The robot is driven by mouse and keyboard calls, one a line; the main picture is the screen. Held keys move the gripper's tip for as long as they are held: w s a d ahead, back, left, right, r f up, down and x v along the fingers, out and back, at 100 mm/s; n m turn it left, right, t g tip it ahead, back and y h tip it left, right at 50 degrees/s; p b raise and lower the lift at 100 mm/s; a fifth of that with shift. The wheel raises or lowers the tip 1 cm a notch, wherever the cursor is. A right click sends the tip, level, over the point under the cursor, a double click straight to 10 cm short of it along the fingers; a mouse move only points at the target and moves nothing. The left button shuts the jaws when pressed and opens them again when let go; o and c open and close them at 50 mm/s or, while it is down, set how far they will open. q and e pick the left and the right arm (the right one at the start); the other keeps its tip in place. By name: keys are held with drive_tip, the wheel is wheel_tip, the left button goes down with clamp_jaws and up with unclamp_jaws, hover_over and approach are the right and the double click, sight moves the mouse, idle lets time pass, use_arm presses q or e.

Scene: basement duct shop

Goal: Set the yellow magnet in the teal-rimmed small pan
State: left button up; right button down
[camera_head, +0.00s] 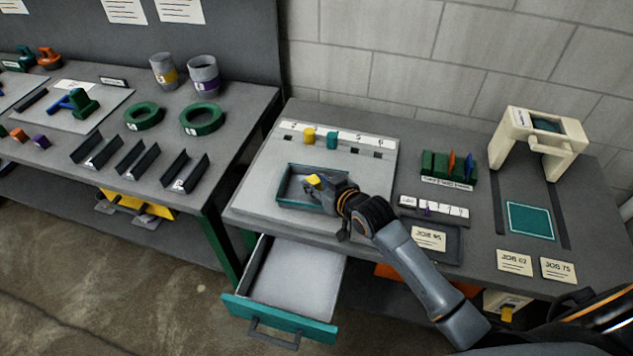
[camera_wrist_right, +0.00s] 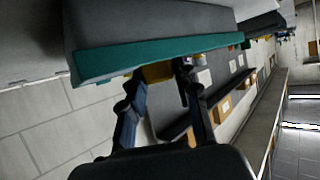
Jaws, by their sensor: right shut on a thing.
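The teal-rimmed small pan (camera_head: 281,189) sits on the raised grey board of the right-hand bench. My right gripper (camera_head: 322,184) reaches over the pan's right part and is shut on the yellow magnet (camera_head: 313,181). The magnet appears over the pan's interior; whether it touches the floor is unclear. In the right wrist view, a teal edge (camera_wrist_right: 150,56) runs close in front of the fingers, with the yellow magnet (camera_wrist_right: 157,72) partly hidden between the fingers (camera_wrist_right: 160,82). My left gripper is out of view.
A yellow piece (camera_head: 308,136) and a teal piece (camera_head: 332,140) stand on a numbered strip behind the pan. An open drawer (camera_head: 281,318) juts out below. A green rack (camera_head: 447,168) and a cream stand (camera_head: 545,120) are to the right.

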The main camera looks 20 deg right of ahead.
drive_tip(key=shift+f, duration=0.3)
drive_tip(key=shift+f, duration=0.15)
drive_tip(key=c, duration=1)
unclamp_jaws()
drive_tip(key=b+v, duration=0.1)
drive_tip(key=v, duration=1.1)
